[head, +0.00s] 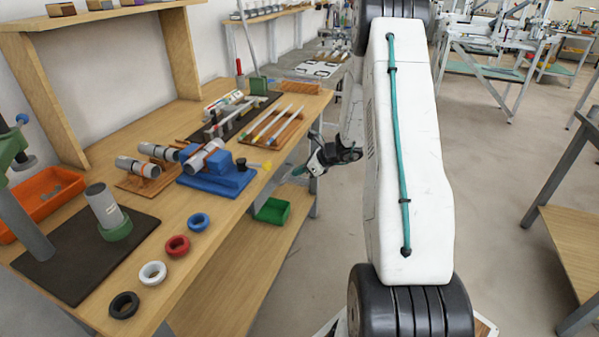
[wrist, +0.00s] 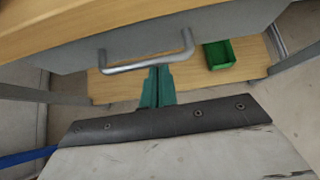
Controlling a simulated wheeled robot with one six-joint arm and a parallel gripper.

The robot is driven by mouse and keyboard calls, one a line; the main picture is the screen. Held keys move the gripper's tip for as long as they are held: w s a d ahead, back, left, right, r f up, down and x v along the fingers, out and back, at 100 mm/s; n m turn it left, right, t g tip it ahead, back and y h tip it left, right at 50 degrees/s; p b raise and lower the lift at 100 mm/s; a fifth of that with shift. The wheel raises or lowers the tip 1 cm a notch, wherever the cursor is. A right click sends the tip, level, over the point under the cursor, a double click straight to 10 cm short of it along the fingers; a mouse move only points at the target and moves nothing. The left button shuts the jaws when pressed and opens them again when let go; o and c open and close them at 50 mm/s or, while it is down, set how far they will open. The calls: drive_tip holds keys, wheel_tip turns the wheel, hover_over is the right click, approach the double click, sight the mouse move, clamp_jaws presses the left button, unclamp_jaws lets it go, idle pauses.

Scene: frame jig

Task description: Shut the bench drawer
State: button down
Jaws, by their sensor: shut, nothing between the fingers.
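The bench drawer shows in the wrist view as a plain grey front (wrist: 225,30) just under the wooden bench top (wrist: 70,28). A bar handle (wrist: 148,67) of grey metal sticks out from it. I cannot tell how far the drawer stands out. My gripper (wrist: 157,70) is shut and empty, its teal fingertips close to the middle of the handle; I cannot tell whether they touch it.
A green bin (head: 272,211) sits on the lower shelf (head: 235,270). The bench top carries rings, a blue fixture (head: 218,177), a wooden pen rack (head: 277,132) and an orange tray (head: 42,198). Open floor (head: 490,230) lies to the right, with another table at the far right.

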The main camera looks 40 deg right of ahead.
drive_tip(key=s+d+f+v, duration=0.1)
drive_tip(key=f+v, duration=0.1)
drive_tip(key=v, duration=1)
drive_tip(key=shift+s, duration=0.55)
drive_tip(key=shift+d, duration=0.1)
